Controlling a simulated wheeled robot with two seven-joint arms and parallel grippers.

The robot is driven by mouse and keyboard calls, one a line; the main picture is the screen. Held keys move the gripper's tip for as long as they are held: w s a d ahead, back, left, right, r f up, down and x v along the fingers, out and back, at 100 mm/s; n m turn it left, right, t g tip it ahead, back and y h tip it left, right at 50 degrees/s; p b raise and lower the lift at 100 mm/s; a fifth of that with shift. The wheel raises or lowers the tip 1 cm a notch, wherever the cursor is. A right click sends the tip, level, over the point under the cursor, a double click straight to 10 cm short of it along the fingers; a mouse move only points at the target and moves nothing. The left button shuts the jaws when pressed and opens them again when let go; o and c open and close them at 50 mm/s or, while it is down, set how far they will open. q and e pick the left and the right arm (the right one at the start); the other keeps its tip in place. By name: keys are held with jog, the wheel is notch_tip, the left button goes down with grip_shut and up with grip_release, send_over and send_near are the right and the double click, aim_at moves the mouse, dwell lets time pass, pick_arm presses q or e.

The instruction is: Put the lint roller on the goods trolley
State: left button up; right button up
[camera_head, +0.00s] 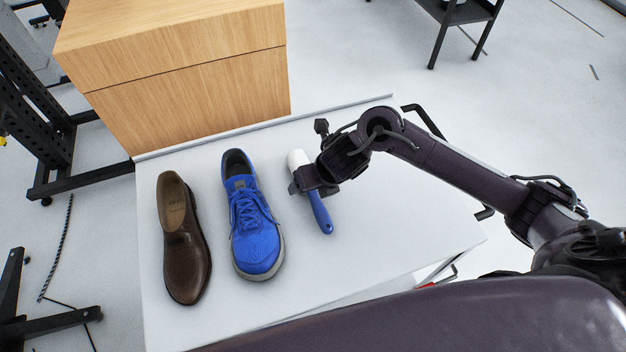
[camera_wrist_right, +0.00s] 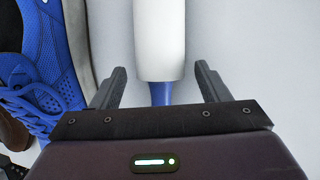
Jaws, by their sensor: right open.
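The lint roller has a white roll (camera_head: 297,159) and a blue handle (camera_head: 321,212), and lies on the white tabletop (camera_head: 380,235) to the right of the blue shoe. My right gripper (camera_head: 306,186) is over its middle, and hides the part where roll and handle meet. In the right wrist view the open jaws (camera_wrist_right: 160,88) stand on either side of the roller, with a gap on both sides; the white roll (camera_wrist_right: 160,40) extends away between and beyond them. My left gripper is not in view. I cannot tell which thing is the goods trolley.
A blue sneaker (camera_head: 254,222) and a brown leather shoe (camera_head: 184,250) stand left of the roller; the sneaker is close to the left jaw in the wrist view. A dark shelf frame (camera_head: 465,12) stands at the back right.

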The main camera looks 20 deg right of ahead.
jog(key=p+v, duration=0.2)
jog(key=v, duration=1)
